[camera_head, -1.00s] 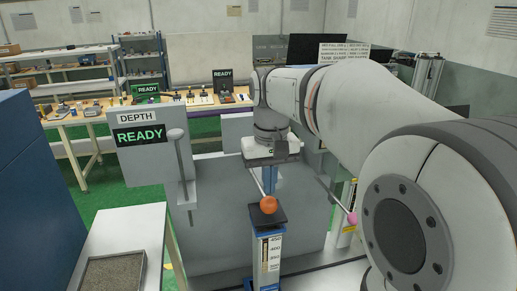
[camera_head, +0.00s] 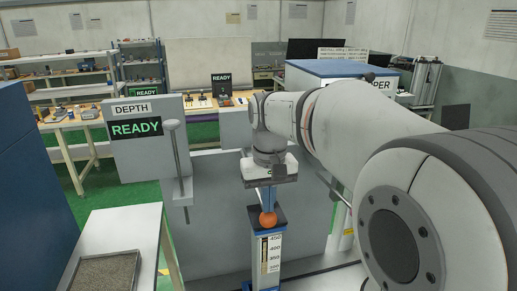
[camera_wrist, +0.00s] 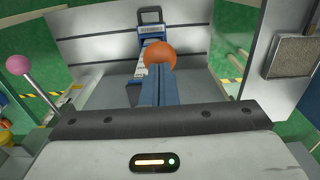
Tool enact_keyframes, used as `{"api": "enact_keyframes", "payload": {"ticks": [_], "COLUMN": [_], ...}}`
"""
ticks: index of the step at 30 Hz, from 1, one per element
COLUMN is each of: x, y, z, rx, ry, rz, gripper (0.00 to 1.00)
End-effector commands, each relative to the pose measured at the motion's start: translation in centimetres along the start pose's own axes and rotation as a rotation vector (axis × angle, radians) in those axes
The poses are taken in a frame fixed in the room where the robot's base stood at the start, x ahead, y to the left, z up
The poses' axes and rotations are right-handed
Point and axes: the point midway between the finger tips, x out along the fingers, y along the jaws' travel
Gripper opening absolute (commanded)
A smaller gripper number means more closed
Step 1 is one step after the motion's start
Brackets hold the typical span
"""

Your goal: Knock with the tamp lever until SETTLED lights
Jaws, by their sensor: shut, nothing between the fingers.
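An orange ball knob (camera_head: 268,219) on a lever shows in front of the top of a scaled column (camera_head: 270,252). It also shows in the wrist view (camera_wrist: 160,55). My gripper (camera_head: 266,200) is shut and empty, its blue fingers pointing down just above the orange knob. In the wrist view the finger ends (camera_wrist: 155,75) overlap the lower edge of the knob; I cannot tell if they touch. The DEPTH panel display (camera_head: 136,128) reads READY in green. No SETTLED light is seen lit.
A grey-knobbed lever (camera_head: 172,125) stands by the DEPTH panel. A pink-knobbed lever (camera_wrist: 18,65) is at left in the wrist view. A blue-lidded box (camera_head: 340,68) is behind my arm. A white table with a gravel tray (camera_head: 137,258) is at front left.

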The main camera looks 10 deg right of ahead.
Motion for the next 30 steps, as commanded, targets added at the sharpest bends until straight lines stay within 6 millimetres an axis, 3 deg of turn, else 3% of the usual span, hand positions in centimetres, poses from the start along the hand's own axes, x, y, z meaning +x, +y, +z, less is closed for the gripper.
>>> {"api": "enact_keyframes", "payload": {"ticks": [5, 10, 25, 30], "x": [2.1, 1.0, -8.9, -10.4], "y": [0.0, 0.0, 0.0, 0.0], "z": [0.0, 0.0, 0.0, 0.0], "rx": [0.000, 0.000, 0.000, 0.000], "ry": [-0.002, -0.001, -0.001, -0.001], "rz": [0.000, 0.000, 0.000, 0.000], "gripper": [0.00, 0.00, 0.00, 0.00]}}
